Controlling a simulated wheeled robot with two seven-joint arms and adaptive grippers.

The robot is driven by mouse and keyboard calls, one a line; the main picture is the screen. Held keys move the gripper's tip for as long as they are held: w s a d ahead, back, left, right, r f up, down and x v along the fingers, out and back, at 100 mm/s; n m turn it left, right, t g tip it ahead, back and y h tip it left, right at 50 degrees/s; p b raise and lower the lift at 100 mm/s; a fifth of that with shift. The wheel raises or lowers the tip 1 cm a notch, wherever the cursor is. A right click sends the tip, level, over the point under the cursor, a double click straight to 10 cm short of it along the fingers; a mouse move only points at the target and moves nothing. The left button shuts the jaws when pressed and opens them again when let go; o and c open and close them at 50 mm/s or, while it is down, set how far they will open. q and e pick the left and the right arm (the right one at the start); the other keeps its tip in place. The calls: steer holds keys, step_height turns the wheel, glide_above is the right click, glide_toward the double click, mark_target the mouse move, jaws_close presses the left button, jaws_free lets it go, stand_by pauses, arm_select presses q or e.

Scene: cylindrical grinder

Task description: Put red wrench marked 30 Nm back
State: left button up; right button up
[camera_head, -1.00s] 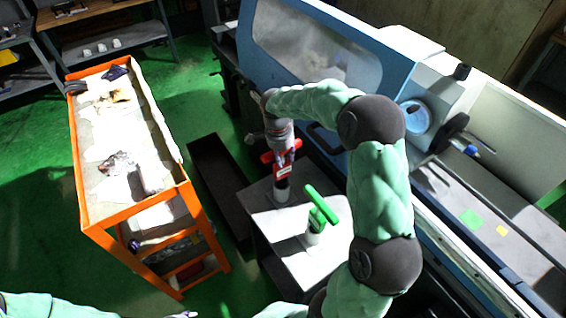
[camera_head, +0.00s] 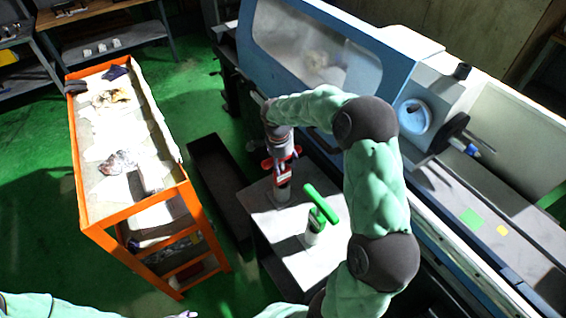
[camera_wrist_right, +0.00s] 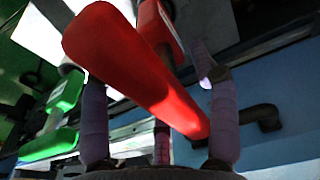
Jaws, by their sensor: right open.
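The red wrench (camera_head: 284,174) has a T-handle and stands upright in a pale holder (camera_head: 283,193) on the grey stand (camera_head: 270,223). My right gripper (camera_head: 282,150) is just above it, coming down from over the wrench. In the right wrist view my right gripper (camera_wrist_right: 160,115) is open, with the red handle (camera_wrist_right: 140,70) running between its purple fingers. I cannot tell whether they touch it. The 30 Nm marking is not readable. A green wrench (camera_head: 322,205) stands on the same stand, nearer to me.
The blue grinding machine (camera_head: 400,50) stands close behind and to the right of the stand. An orange-framed cart (camera_head: 135,215) with tools on top is at the left. A dark low bin (camera_head: 215,185) lies between cart and stand. The green floor is clear around the cart.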

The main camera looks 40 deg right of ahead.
steer(key=shift+r, duration=0.1)
steer(key=shift+r, duration=0.2)
steer(key=r, duration=0.4)
steer(key=a+r, duration=0.1)
steer(key=r, duration=0.6)
steer(key=shift+w+a+r, duration=0.1)
steer(key=shift+a+r, duration=0.05)
steer(key=shift+r, duration=0.15)
